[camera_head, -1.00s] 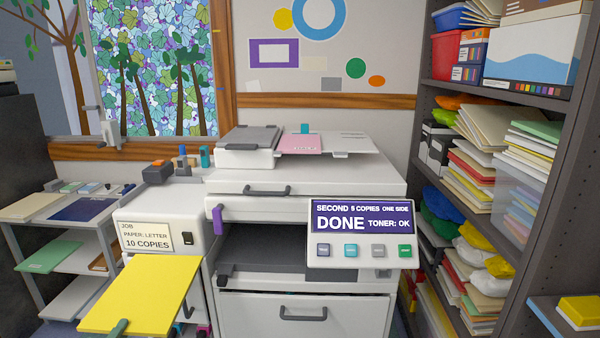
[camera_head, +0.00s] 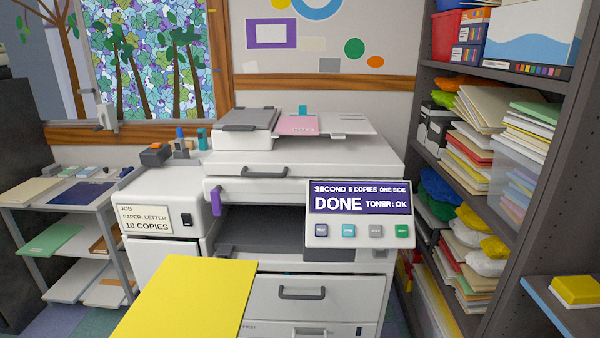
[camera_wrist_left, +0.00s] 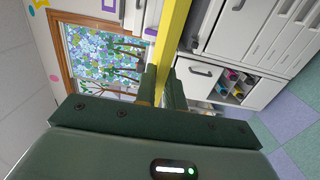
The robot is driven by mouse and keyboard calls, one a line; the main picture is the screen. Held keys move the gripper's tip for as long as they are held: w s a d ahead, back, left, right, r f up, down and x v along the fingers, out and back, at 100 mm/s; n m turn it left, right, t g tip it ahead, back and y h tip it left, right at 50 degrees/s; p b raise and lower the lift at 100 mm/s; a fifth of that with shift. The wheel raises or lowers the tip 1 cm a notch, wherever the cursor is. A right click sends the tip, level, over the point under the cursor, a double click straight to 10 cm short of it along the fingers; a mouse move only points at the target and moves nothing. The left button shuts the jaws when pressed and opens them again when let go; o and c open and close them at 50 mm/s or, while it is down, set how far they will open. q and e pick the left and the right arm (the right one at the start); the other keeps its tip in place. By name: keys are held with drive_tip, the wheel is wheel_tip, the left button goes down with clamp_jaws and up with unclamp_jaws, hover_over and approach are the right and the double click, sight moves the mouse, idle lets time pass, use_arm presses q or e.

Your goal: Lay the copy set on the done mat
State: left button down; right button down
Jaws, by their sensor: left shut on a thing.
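The copy set (camera_head: 190,298) is a flat yellow sheet or stack, low in the head view in front of the copier. Its near edge runs out of the picture. In the left wrist view it shows edge-on as a yellow strip (camera_wrist_left: 171,38) between the fingers of my left gripper (camera_wrist_left: 163,85), which is shut on it. A dark blue mat (camera_head: 80,194) lies on top of the side table at the left, well beyond the copy set. I cannot read a label on it, so I cannot tell whether it is the done mat. My right gripper is not in view.
The copier (camera_head: 300,165) stands behind the copy set; its panel (camera_head: 359,215) reads DONE. The side table (camera_head: 105,225) also bears beige sheets and small items, with a green sheet on the shelf below. A full shelf unit (camera_head: 550,170) stands at the right. Floor shows at lower left.

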use_arm(q)
drive_tip(key=shift+s+d+r+n+y, duration=0.4)
drive_tip(key=shift+s+d+r+y, duration=0.3)
drive_tip(key=shift+s+r, duration=0.3)
